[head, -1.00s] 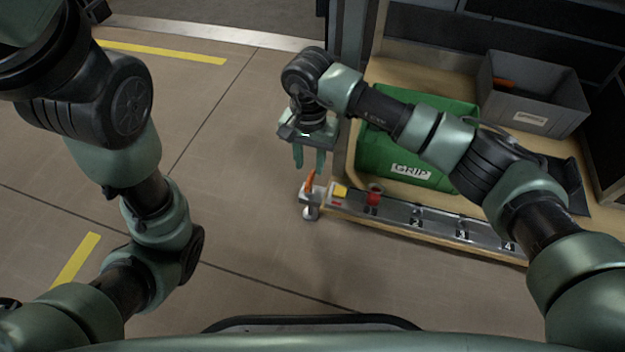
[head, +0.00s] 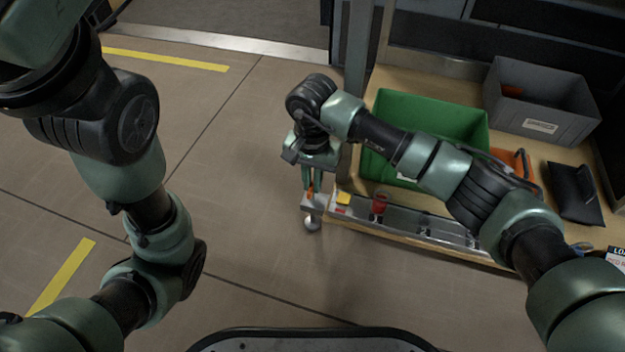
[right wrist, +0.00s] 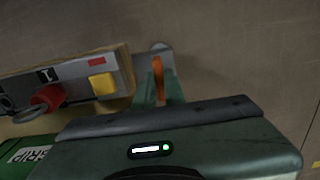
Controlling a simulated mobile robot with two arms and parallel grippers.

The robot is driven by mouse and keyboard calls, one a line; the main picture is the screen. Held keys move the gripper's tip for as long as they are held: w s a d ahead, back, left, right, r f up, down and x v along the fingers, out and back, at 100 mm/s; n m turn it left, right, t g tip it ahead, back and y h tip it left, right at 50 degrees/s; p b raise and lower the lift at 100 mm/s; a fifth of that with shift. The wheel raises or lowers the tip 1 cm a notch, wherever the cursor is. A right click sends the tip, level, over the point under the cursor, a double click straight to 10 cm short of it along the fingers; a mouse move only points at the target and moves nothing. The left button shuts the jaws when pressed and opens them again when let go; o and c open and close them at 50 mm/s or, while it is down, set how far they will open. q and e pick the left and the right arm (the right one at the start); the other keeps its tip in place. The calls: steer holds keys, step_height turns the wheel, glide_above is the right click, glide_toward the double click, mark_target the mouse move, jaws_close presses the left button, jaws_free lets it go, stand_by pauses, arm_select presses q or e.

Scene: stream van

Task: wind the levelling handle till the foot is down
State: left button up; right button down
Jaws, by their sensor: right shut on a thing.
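The orange levelling handle (head: 310,190) stands up from a grey bracket (head: 314,205) at the left end of the shelf's front rail. It also shows in the right wrist view as an orange grip (right wrist: 158,78). A round metal foot (head: 312,224) hangs below the bracket; its gap to the floor is hard to judge. My right gripper (head: 312,187) points down and is shut on the handle, its fingers covering part of it. My left arm (head: 160,215) is at the left of the head view, its gripper out of view.
Beside the handle on the rail are a yellow block (head: 344,198) and a red knob (head: 380,204). A green crate (head: 440,112), a grey bin (head: 575,125) and a black pouch (head: 575,192) are on the wooden shelf. The floor left of the foot is clear.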

steer(key=shift+r+m+p, duration=0.2)
steer(key=shift+m+p, duration=0.7)
steer(key=shift+d+m+p, duration=0.1)
steer(key=shift+m+p, duration=0.9)
steer(key=shift+m, duration=0.2)
steer(key=m+p, duration=0.2)
steer(key=m, duration=0.1)
steer(key=shift+f+m+p, duration=0.15)
steer(key=shift+m+p, duration=0.45)
steer(key=shift+m, duration=0.4)
steer(key=c, duration=1.5)
jaws_free()
